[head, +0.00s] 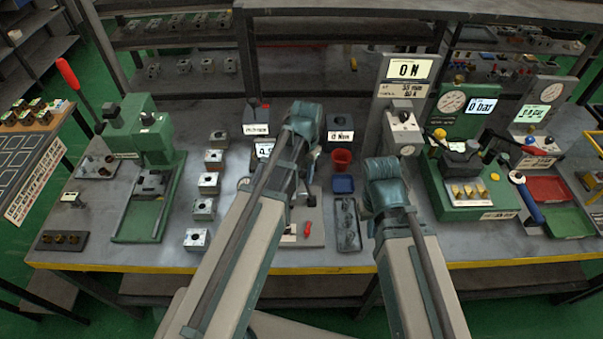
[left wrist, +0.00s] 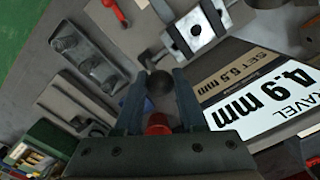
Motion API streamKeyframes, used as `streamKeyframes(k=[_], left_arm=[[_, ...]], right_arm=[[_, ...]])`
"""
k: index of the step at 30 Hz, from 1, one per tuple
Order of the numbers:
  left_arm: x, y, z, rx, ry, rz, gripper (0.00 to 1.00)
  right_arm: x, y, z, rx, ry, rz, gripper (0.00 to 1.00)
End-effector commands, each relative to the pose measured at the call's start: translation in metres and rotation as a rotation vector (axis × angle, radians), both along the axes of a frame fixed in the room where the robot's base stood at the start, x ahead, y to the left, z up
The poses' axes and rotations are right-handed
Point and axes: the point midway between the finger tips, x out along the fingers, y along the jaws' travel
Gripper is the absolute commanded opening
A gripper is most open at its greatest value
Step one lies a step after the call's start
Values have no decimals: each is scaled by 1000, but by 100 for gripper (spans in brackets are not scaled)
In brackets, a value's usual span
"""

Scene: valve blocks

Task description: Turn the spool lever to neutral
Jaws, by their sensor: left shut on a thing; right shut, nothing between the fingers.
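In the left wrist view a silver valve block (left wrist: 196,30) with a dark round port sits on a grey plate. A thin spool lever with a dark round knob (left wrist: 159,83) reaches out beside the block. My left gripper (left wrist: 167,80) has its fingers on either side of this knob and is shut on it. In the head view my left arm covers the block and lever, and the left gripper (head: 305,150) is partly hidden by its own wrist. My right gripper (head: 382,168) is shut and empty above the bench, right of the red cup (head: 341,161).
A display reading 4.9 mm (left wrist: 265,105) stands beside the block. Green test rigs stand left (head: 150,150) and right (head: 470,185). Several silver blocks (head: 204,208) line the left.

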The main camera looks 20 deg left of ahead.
Motion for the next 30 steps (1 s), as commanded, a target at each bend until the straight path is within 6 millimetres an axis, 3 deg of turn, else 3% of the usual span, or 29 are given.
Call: streamKeyframes(k=[8,20,21,25,30], left_arm=[[8,-26,2,159,48,-6,0],[7,-29,3,187,55,-1,0],[7,-29,3,187,55,-1,46],[7,-28,3,187,55,-1,68],[8,-28,3,188,55,-1,68]], right_arm=[[0,0,-2,0,0,0,0],[0,0,-2,0,0,0,0],[0,0,-2,0,0,0,0],[0,0,-2,0,0,0,0],[0,0,-2,0,0,0,0]])
